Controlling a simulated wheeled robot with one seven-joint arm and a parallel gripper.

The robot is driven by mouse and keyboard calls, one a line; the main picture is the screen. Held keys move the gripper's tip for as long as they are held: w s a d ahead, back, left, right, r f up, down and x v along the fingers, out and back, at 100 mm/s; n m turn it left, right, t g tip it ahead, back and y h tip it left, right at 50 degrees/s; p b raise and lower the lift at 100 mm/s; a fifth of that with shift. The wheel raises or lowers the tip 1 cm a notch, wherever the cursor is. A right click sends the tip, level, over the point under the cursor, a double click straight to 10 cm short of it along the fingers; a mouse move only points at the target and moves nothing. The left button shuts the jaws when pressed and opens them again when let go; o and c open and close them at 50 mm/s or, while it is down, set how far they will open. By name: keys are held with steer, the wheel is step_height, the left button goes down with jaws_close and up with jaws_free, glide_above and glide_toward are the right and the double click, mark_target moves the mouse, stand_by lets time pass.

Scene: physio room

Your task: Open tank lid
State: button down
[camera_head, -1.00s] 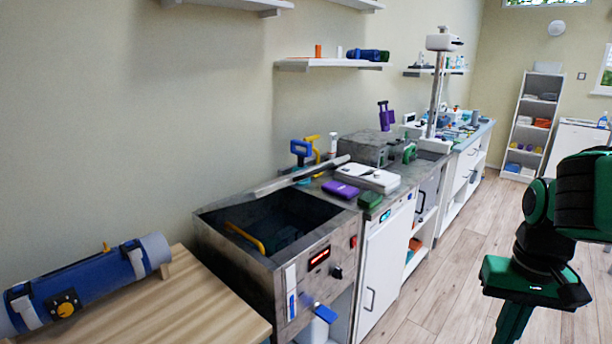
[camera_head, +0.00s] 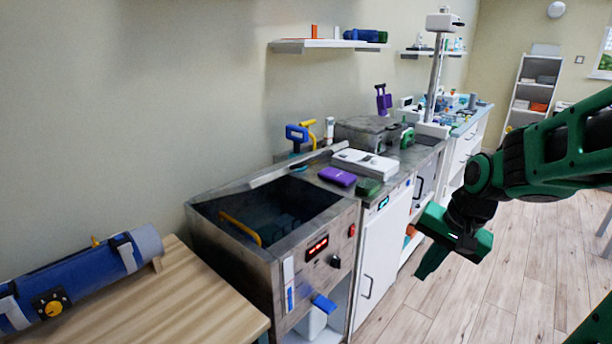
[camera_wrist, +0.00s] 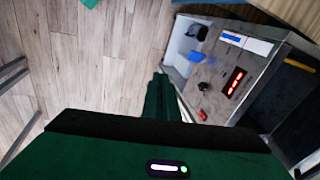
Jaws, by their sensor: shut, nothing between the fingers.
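The grey metal tank (camera_head: 230,245) stands left of centre in the head view, its top uncovered and its dark inside visible. A long grey slab that looks like its lid (camera_head: 300,166) shows as a narrow, slanted strip along the back of the opening; its exact angle is hard to tell. A yellow bar (camera_head: 240,229) lies inside. The front has a red display (camera_head: 317,247), which also shows in the wrist view (camera_wrist: 234,82). My green gripper (camera_head: 427,268) is shut and empty, right of the tank and apart from it. Its fingers show in the wrist view (camera_wrist: 161,100).
A wooden bench (camera_head: 190,300) with a blue roll (camera_head: 85,275) stands left of the tank. A purple case (camera_head: 337,176), a green box (camera_head: 367,187) and a white device (camera_head: 365,163) lie on the counter at right. The wooden floor (camera_head: 500,290) is clear.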

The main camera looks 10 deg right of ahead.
steer(key=w+a+r+m+t+y, duration=0.1)
steer(key=w+a+m+t+y, duration=0.35)
steer(key=w, duration=0.85)
steer(key=w+a+r+m+t+y, duration=0.4)
steer(key=w+a+r+m+y, duration=0.15)
steer(key=w+r+m, duration=0.35)
steer(key=w+a+r+n, duration=0.1)
steer(key=w+a, duration=0.5)
steer(key=a, duration=0.3)
steer(key=shift+w+r+h, duration=0.15)
steer(key=shift+r+h, duration=0.05)
steer(key=shift+h, duration=0.2)
steer(key=shift+a+n, duration=0.1)
steer(key=shift+n, duration=0.15)
